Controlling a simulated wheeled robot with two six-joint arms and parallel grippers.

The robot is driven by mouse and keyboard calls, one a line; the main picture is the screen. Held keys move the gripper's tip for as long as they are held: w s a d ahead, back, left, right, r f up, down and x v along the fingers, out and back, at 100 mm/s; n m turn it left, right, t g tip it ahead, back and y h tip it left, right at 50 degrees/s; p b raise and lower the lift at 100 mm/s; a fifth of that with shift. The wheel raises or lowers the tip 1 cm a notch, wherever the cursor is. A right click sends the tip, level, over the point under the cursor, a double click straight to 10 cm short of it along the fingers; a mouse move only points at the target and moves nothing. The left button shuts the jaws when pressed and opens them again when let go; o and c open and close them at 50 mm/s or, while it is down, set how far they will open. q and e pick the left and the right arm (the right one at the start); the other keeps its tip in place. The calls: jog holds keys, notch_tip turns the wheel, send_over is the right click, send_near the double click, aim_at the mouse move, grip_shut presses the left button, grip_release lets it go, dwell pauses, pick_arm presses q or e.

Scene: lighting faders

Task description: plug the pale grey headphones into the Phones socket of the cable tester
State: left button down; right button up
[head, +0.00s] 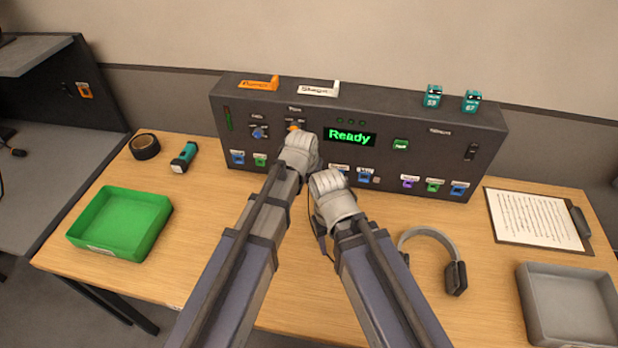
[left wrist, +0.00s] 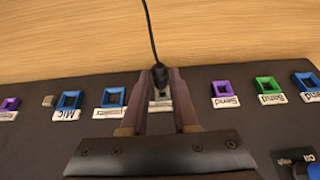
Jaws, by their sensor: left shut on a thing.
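The cable tester (head: 240,108) is a long dark box at the back of the table, with rows of coloured sockets and a display reading "Ready". The headphones (head: 432,236) lie on the table right of my right arm, with a pale grey band and dark ear pads. My left gripper (head: 298,160) is at the tester's front; in the left wrist view its fingers (left wrist: 160,88) are shut on a plug on a black cable (left wrist: 149,32). The plug is over a socket position with a white label; how deep it sits is hidden. My right gripper (head: 328,185) is beside it, fingers hidden.
A green tray (head: 105,249), black tape roll (head: 145,146) and torch (head: 184,157) are on the left. A clipboard (head: 535,217) and grey tray (head: 568,274) are on the right. Blue sockets (left wrist: 115,97) and a purple socket (left wrist: 221,88) flank the plug.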

pick_arm(q)
jog(key=shift+w+d, duration=0.25)
jog(key=shift+w, duration=0.95)
dwell(1.6)
jog(key=c, duration=0.6)
grip_release()
jog(key=shift+s, duration=0.1)
jog(key=shift+r, duration=0.1)
pick_arm(e)
jog(key=shift+r, duration=0.1)
pick_arm(q)
jog(key=p+v, duration=0.7)
jog(key=shift+r, duration=0.3)
pick_arm(e)
notch_tip(320, 180, up, 7)
pick_arm(q)
jog(key=shift+s+a, duration=0.1)
jog(key=shift+s, duration=0.05)
